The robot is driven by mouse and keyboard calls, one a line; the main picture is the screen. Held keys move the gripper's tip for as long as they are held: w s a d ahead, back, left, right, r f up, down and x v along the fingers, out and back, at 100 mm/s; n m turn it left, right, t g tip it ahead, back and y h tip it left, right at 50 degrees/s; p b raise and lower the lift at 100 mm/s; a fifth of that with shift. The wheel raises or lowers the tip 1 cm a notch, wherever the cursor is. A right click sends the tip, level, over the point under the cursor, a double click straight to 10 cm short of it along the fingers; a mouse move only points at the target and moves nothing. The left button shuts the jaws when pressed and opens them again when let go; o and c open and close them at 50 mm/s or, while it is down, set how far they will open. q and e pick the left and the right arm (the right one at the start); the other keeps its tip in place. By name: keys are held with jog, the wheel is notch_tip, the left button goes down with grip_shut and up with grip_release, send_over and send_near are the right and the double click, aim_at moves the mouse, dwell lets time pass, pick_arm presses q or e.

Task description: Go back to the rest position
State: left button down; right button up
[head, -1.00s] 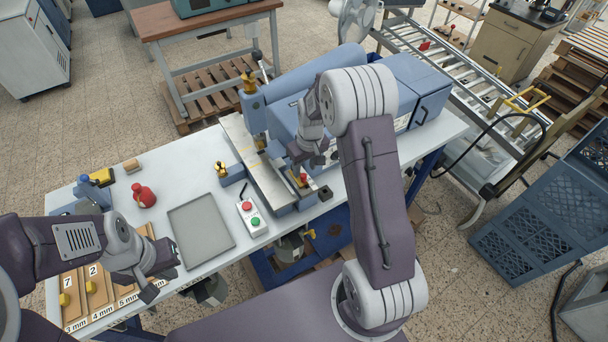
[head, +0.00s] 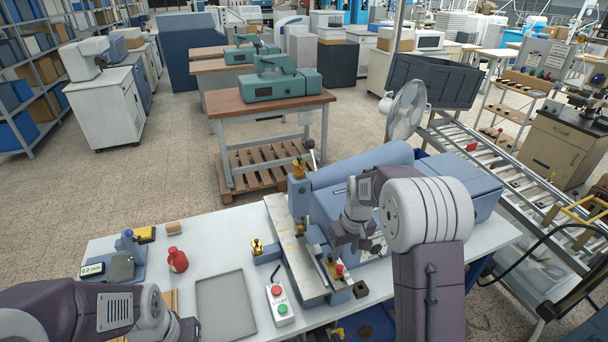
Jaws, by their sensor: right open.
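My right gripper (head: 372,246) is open and empty. It hangs over the blue stamping machine (head: 325,212), close to its front part in the picture. I cannot tell whether it touches the machine. My left arm comes in at the lower left, and its gripper (head: 186,330) is cut off at the bottom edge, so its fingers are not clear. The white worktable (head: 215,232) lies under both arms.
A roller conveyor (head: 505,170) and a fan (head: 405,108) stand at the right. Open floor lies at the left.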

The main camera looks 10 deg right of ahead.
jog(key=s+a+f+m+b, duration=0.1)
jog(key=s+a+f+b, duration=0.2)
jog(key=s, duration=0.6)
jog(key=s+a+f+m+b, duration=0.1)
jog(key=s+a+f+b, duration=0.1)
jog(key=s+f+b, duration=0.4)
jog(key=s+f, duration=0.1)
jog(key=s, duration=0.2)
jog(key=shift+a+f+g+b, duration=0.3)
jog(key=shift+a+f, duration=0.1)
jog(key=shift+s, duration=0.15)
dwell(0.6)
